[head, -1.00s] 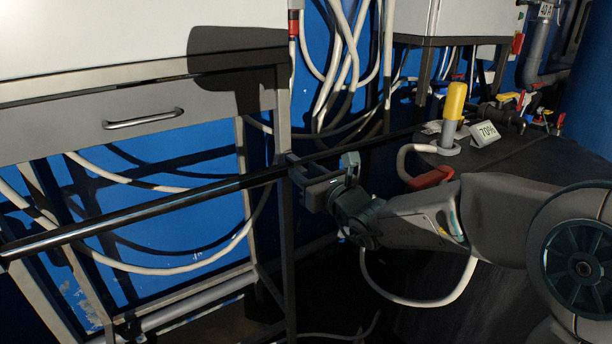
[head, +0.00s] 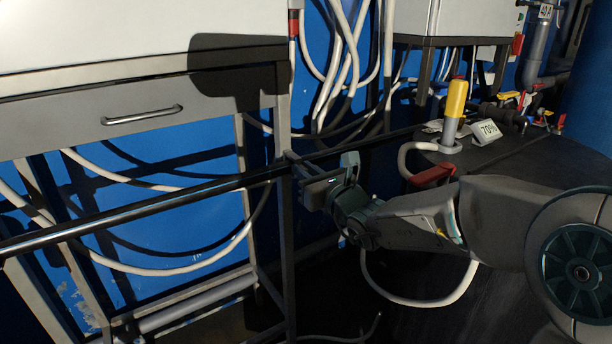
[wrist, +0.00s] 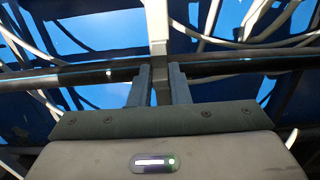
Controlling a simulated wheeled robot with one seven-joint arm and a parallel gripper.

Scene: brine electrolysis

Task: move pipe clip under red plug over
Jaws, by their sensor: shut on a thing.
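The red plug (head: 294,20) sits high on the frame, above the upright leg (head: 285,230), in the head view. A long dark pipe (head: 130,212) runs slantwise across the picture in front of that leg. My gripper (head: 293,168) is at the pipe, below the red plug. In the wrist view, its two fingers (wrist: 160,80) are closed on a narrow grey piece, apparently the pipe clip (wrist: 159,92), at the dark pipe (wrist: 85,75). The fingers and my gripper body hide most of the clip.
A grey drawer (head: 60,125) hangs at the left above pale hoses (head: 150,268). White cables (head: 335,85) hang behind.

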